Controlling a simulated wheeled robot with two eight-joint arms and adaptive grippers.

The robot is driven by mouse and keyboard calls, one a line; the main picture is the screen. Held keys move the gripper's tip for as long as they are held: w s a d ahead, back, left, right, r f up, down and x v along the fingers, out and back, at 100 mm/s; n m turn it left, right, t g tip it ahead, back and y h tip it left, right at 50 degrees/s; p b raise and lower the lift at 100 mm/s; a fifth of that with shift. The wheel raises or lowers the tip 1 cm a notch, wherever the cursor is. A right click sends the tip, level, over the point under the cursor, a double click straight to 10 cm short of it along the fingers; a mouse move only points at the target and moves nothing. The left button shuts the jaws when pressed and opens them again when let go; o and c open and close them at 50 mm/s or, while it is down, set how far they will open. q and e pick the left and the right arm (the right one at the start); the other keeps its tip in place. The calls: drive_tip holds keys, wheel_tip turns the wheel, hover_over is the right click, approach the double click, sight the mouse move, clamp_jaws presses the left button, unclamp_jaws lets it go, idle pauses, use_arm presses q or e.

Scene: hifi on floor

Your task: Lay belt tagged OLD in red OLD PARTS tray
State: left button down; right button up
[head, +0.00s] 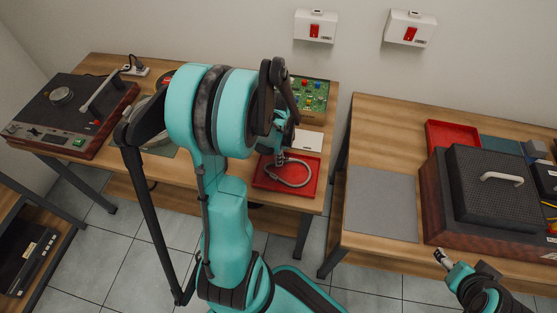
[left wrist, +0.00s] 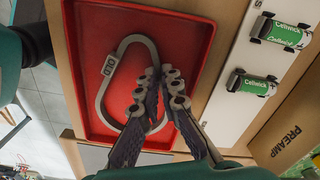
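The belt is a grey loop (head: 296,183) over the red tray (head: 262,184) on the left bench. In the left wrist view the belt (left wrist: 104,95) bears a white OLD tag and lies within the outline of the red tray (left wrist: 190,32). Whether it rests on the tray floor is hard to tell. My left gripper (head: 281,158) is over the tray. In the left wrist view its fingers (left wrist: 161,76) come close together on one side of the belt, with the belt between them. My right gripper (head: 441,258) is low at the right, away from the belt; its fingers are too small to judge.
A turntable (head: 62,112) stands at the left bench's far end. A parts board (head: 308,98) is behind the tray. The wrist view shows green Cellwick capacitors (left wrist: 252,84) on a white card beside it. The right bench holds a grey mat (head: 381,203), another red tray (head: 452,134) and a speaker-like box (head: 490,190).

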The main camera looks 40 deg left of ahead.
use_arm(q)
drive_tip(key=shift+r, duration=0.15)
drive_tip(key=shift+f, duration=0.2)
drive_tip(key=c, duration=1.7)
unclamp_jaws()
drive_tip(key=shift+r, duration=0.1)
